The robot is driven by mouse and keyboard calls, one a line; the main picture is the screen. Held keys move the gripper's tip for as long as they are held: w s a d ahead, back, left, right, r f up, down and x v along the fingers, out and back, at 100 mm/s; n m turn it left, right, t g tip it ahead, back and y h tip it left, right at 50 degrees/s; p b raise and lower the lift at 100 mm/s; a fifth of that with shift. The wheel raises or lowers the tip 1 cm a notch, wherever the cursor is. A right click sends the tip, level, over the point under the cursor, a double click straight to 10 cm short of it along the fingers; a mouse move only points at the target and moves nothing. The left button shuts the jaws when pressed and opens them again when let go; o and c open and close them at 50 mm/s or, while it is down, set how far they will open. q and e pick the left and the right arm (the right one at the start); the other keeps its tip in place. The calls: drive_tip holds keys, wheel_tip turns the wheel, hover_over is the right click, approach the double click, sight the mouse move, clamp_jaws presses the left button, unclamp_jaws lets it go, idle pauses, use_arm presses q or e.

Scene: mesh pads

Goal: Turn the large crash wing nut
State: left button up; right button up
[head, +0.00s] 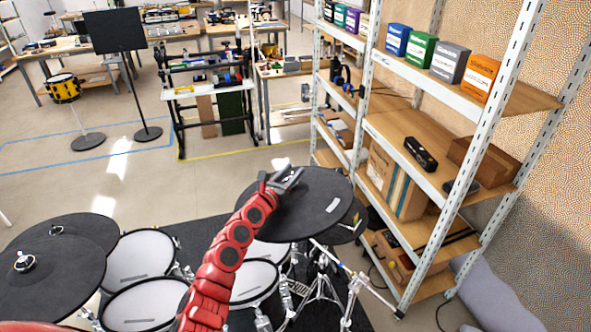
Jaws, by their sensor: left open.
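A large black cymbal pad (322,212) is right of centre, beside the shelf. My left gripper (290,178) is at its upper left part, open, with the red arm rising from the bottom. The wing nut of this pad cannot be made out; the gripper covers that part. I cannot tell whether the fingers touch anything. On the left, another black cymbal pad (62,275) has a silver wing nut (24,262) on top. A further black pad (88,228) behind it has a small dark centre fitting. Which pad is the large crash is not marked. My right gripper is out of view.
White mesh drum pads (140,257) lie left of the arm. A chrome stand (352,290) stands below the right pad. A metal shelf (408,172) with boxes is close on the right. Open floor (110,185) lies beyond the drums.

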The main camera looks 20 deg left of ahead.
use_arm(q)
drive_tip(key=shift+w+f, duration=0.1)
drive_tip(key=shift+w, duration=0.4)
drive_tip(key=shift+w+d, duration=0.25)
drive_tip(key=shift+w, duration=0.1)
clamp_jaws()
